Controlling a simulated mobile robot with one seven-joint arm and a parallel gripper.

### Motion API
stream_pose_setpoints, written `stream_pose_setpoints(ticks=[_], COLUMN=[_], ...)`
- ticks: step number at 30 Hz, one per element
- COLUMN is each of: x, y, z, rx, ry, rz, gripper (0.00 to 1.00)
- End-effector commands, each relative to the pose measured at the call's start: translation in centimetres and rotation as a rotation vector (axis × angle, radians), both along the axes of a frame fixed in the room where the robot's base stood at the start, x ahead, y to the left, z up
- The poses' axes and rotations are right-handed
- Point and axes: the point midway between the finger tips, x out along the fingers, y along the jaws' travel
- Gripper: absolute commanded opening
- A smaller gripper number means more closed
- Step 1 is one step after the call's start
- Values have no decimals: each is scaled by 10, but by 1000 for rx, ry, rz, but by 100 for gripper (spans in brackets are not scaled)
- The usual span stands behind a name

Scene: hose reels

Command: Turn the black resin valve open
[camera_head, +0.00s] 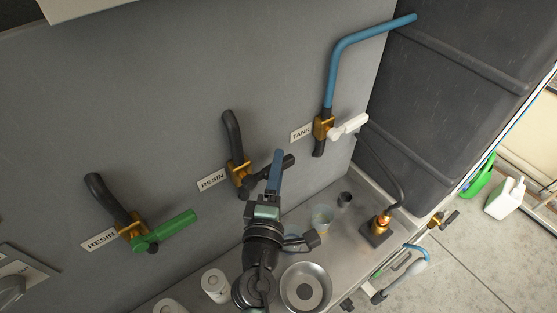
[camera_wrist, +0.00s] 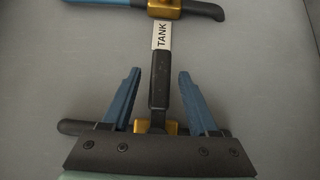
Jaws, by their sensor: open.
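The black resin valve has a brass body (camera_head: 238,172) on the grey wall panel, beside a RESIN label (camera_head: 212,180). Its black lever (camera_head: 288,162) points right and slightly up, partly hidden behind my gripper (camera_head: 277,160). In the wrist view, the black lever (camera_wrist: 164,88) lies between the two spread blue fingers of my gripper (camera_wrist: 158,75), with a gap on each side. The valve's brass body (camera_wrist: 171,127) shows low between the fingers, partly covered by the gripper. My gripper is open and holds nothing; whether it touches the lever cannot be told.
A green-handled resin valve (camera_head: 165,230) is at left. A white-handled TANK valve (camera_head: 347,127) with a blue pipe (camera_head: 335,75) is at right. Below, a counter carries a metal bowl (camera_head: 305,287), a clear cup (camera_head: 321,217) and white rolls (camera_head: 215,285).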

Motion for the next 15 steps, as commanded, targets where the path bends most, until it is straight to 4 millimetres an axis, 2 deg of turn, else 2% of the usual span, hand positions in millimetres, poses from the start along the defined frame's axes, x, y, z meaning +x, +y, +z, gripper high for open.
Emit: stream_pose_setpoints(ticks=[5, 14, 15], x=[12, 13, 13], y=[-2, -2, -2], z=[1, 0, 0], rx=[1, 1, 1], ry=[-1, 0, 0], rz=[-1, 0, 0], gripper=[60, 60, 55])
